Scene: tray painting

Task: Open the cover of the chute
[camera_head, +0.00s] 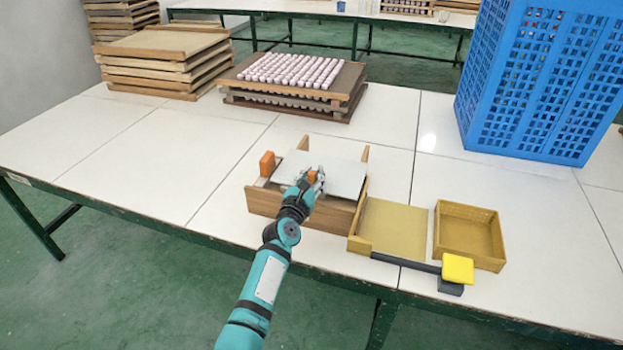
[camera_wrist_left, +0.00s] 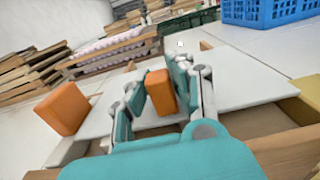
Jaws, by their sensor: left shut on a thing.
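The chute (camera_head: 330,212) is a brown wooden box on the white table. Its cover (camera_head: 344,176) is a pale flat panel lying over the box's top, and it also shows in the left wrist view (camera_wrist_left: 236,82). An orange block-shaped handle (camera_wrist_left: 160,92) stands on the cover. My left gripper (camera_head: 314,178) reaches in from the front, with its fingers on both sides of this handle and shut on it. A second orange block (camera_wrist_left: 64,108) stands at the left edge of the box, apart from the gripper. My right gripper is not in view.
Right of the chute are a yellowish ramp (camera_head: 394,226), a shallow tray (camera_head: 470,207) and a yellow pad (camera_head: 457,268) on a dark bar. A blue crate (camera_head: 520,135) stands at the back right. Stacked trays (camera_head: 342,108) with pinkish pieces stand behind. The table's left side is clear.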

